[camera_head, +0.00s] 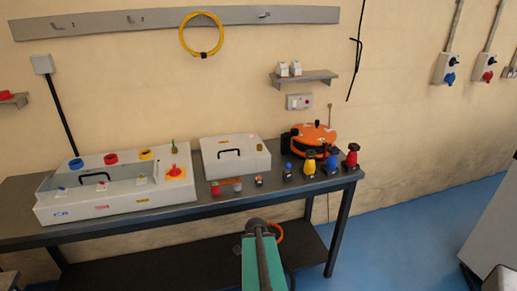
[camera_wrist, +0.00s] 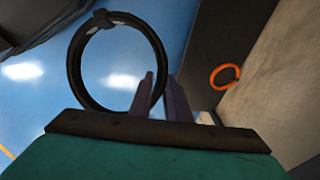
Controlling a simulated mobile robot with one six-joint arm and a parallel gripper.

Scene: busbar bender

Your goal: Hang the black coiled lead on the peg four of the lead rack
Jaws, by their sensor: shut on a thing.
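The black coiled lead (camera_wrist: 78,52) is a round ring in the wrist view, with a darker wrap at its top. My gripper (camera_wrist: 161,85) is shut on the ring's right side; the exact contact is partly hidden by the fingers. In the head view my gripper (camera_head: 258,226) is low in front of the bench, and the held lead is mostly hidden there. The lead rack (camera_head: 90,24) is a long grey rail high on the wall with small hooks. A yellow coil (camera_head: 183,35) hangs on it. The rightmost hook (camera_head: 264,15) looks bare. Peg numbers are not readable.
An orange coil (camera_wrist: 225,75) shows near the wall, and in the head view (camera_head: 279,230). The bench (camera_head: 225,205) carries grey boxes, an orange reel (camera_head: 315,133) and coloured plugs. A small shelf (camera_head: 305,77) juts out below the rack.

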